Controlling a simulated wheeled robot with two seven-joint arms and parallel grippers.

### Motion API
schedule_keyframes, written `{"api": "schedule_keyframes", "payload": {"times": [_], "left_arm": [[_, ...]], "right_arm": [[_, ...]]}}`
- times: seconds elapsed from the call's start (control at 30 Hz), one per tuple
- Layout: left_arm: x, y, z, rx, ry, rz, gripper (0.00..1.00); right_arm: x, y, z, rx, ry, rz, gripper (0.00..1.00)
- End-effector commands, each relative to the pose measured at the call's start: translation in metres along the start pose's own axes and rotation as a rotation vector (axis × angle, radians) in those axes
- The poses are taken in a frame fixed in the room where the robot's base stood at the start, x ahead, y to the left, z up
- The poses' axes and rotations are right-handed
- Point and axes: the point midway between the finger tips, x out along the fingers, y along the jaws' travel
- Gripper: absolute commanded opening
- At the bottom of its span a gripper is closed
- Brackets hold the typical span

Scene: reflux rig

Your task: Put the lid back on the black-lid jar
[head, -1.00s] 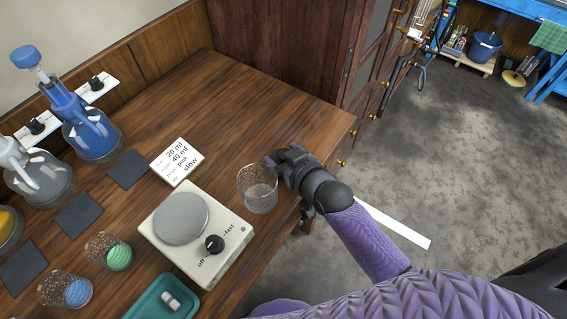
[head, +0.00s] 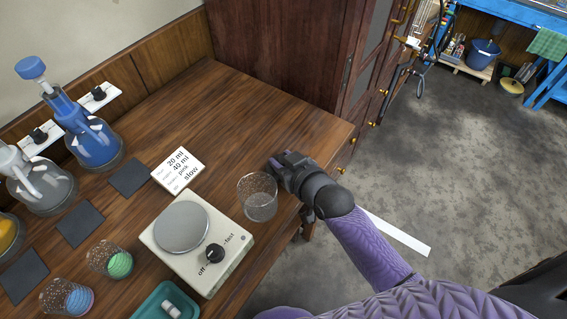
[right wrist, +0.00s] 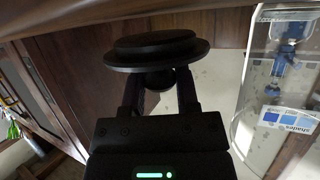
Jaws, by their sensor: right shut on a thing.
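The black lid (right wrist: 152,52) is a round disc with a raised centre, and it is in my right gripper. In the right wrist view my right gripper's fingers (right wrist: 160,88) are closed on the lid's narrow part. In the head view my right gripper (head: 277,166) is over the right side of the wooden bench, just behind and right of an empty clear glass beaker (head: 257,207). The lid itself is hidden or too dark to make out there. I cannot pick out the black-lid jar in either view. My left gripper is not in view.
A hotplate (head: 217,262) with a knob stands left of the beaker, and a white card (head: 178,168) lies behind it. Flasks, dark mats and small beakers line the left side. A teal tray (head: 150,303) is in front.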

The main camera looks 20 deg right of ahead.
Motion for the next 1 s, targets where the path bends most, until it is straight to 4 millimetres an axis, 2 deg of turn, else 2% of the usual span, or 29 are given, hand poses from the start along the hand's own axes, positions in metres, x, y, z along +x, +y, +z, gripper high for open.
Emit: {"api": "schedule_keyframes", "payload": {"times": [0.03,0.1,0.3,0.37,0.6,0.67,0.73,0.83,1.0], "left_arm": [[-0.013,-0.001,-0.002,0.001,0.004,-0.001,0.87],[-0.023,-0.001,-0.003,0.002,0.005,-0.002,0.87],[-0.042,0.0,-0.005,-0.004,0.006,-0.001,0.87],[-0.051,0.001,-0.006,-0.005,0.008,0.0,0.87],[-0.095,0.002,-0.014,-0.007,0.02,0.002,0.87],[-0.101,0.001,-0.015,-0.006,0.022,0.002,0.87],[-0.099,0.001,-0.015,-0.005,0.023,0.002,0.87],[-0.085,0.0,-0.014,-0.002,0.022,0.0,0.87],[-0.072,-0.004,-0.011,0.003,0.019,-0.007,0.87]], "right_arm": [[-0.008,0.0,-0.02,-0.001,0.006,0.001,0.0],[-0.016,0.0,-0.04,-0.002,0.007,0.0,0.0],[-0.033,-0.004,-0.078,-0.002,0.004,-0.002,0.0],[-0.042,-0.014,-0.088,-0.005,0.001,-0.009,0.0],[-0.092,-0.072,-0.135,-0.006,0.002,-0.016,0.0],[-0.102,-0.08,-0.143,-0.002,0.001,-0.01,0.0],[-0.104,-0.084,-0.138,0.001,0.0,-0.003,0.0],[-0.093,-0.085,-0.109,-0.001,-0.004,0.0,0.0],[-0.08,-0.085,-0.078,-0.001,-0.002,-0.001,0.0]]}}
